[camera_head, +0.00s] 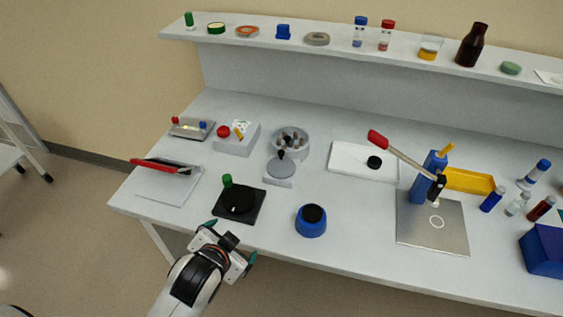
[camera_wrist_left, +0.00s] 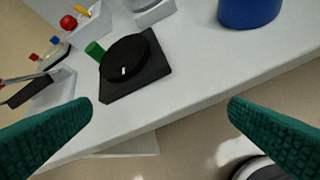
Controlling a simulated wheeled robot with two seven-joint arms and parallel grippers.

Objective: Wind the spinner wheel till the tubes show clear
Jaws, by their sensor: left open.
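A grey round bowl (camera_head: 289,139) holding several dark-capped tubes stands mid-left on the bench. In front of it is a grey wheel (camera_head: 280,170) with a dark knob; this looks like the spinner. The tubes are too small to tell whether they show clear. Nearer me lies a black disc (camera_head: 239,198) with a green knob on a black square base; it also shows in the left wrist view (camera_wrist_left: 125,60). My left gripper (camera_head: 231,241) has teal fingers, is open and empty, and is off the bench's front edge near the black base, apart from everything. My right gripper is out of view.
A blue pot (camera_head: 311,222) with a dark top stands right of the black base. A red-handled clamp tray (camera_head: 168,183) lies left. A blue lever press (camera_head: 430,178) stands right. A box with a red button (camera_head: 237,138) is beside the bowl. The shelf (camera_head: 350,54) carries bottles.

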